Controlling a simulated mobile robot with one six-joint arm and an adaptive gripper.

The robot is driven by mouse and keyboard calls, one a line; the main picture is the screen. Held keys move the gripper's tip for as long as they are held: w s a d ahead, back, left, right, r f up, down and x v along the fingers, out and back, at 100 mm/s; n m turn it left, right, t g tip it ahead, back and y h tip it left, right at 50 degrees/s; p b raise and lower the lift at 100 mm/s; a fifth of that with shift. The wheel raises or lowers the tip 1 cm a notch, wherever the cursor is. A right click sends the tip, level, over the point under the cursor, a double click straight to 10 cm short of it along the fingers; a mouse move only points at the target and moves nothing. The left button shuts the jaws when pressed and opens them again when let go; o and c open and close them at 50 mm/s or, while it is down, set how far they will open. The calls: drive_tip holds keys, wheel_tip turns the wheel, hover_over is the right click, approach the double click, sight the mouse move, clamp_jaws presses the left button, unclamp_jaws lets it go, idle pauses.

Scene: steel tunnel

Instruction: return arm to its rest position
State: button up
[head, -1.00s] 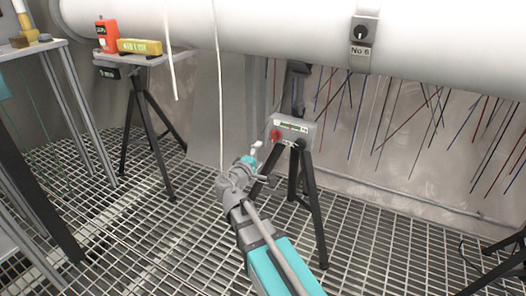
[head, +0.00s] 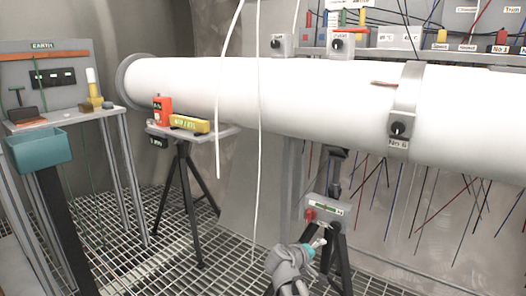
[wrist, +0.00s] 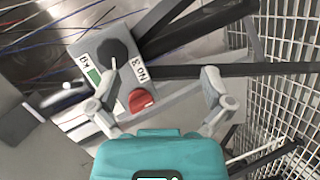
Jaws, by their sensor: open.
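My arm shows at the bottom of the head view, its grey and teal end in front of a grey control box (head: 328,209) on a black tripod. My gripper (wrist: 160,92) is open in the wrist view, with its two grey fingers apart and nothing between them in grip. Beyond the fingers, the same box (wrist: 112,58) shows a red knob (wrist: 141,100), a black knob, a small green display and a "No 3" label. I cannot tell the exact gap between the fingers and the box.
A large white pipe (head: 300,95) crosses the view, with a "No 6" switch (head: 397,130) on its band. A tripod table (head: 222,133) holds an orange device (head: 162,110) and a yellow box (head: 189,124). A teal bin (head: 38,150) stands left. White cables hang in front. The floor is grating.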

drive_tip(key=s+m+g+y+p, duration=0.6)
drive_tip(key=s+g+y+p, duration=0.35)
drive_tip(key=s, duration=0.55)
wheel_tip(320, 180, up, 37)
drive_tip(key=p, duration=3.7)
drive_tip(key=shift+a+t+y+p, duration=0.25)
drive_tip(key=shift+t+y+p, duration=0.1)
drive_tip(key=shift+p, duration=0.05)
drive_tip(key=shift+f, duration=0.1)
